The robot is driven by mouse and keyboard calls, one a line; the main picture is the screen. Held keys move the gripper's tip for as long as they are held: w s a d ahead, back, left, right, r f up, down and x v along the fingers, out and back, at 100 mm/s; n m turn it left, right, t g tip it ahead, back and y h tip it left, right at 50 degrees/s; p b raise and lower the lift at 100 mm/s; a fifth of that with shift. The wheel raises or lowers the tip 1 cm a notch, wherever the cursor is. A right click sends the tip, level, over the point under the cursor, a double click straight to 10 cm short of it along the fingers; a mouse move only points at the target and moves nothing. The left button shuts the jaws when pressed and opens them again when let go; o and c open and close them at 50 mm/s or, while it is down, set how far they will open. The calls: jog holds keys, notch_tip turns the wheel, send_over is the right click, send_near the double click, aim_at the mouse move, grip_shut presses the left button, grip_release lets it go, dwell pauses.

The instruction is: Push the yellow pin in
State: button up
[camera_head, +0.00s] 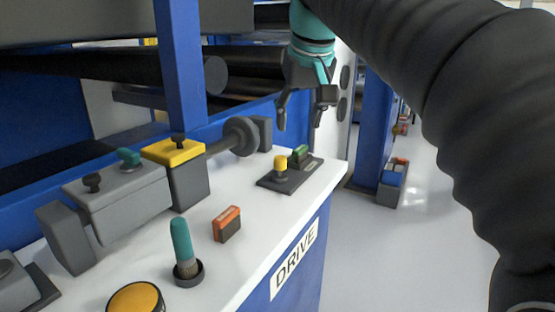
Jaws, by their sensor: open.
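The yellow pin (281,165) stands upright on a dark base plate (271,185) near the right end of the white panel top. A green-topped part (300,152) sits behind it on the same plate. My gripper (303,122) hangs above and a little behind the pin, fingers pointing down, spread apart and empty. It is clear of the pin. How deep the pin sits in its base cannot be told.
A blue post (180,65) and dark rollers (110,65) rise at left.

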aim_at(280, 158)
jog(key=b+x, duration=0.1)
jog(key=x, duration=0.3)
jog(key=w+a+b+x, duration=0.1)
jog(key=x, duration=0.3)
jog(key=w+a+r+b+x, duration=0.1)
jog(key=x, duration=0.4)
grip_shut()
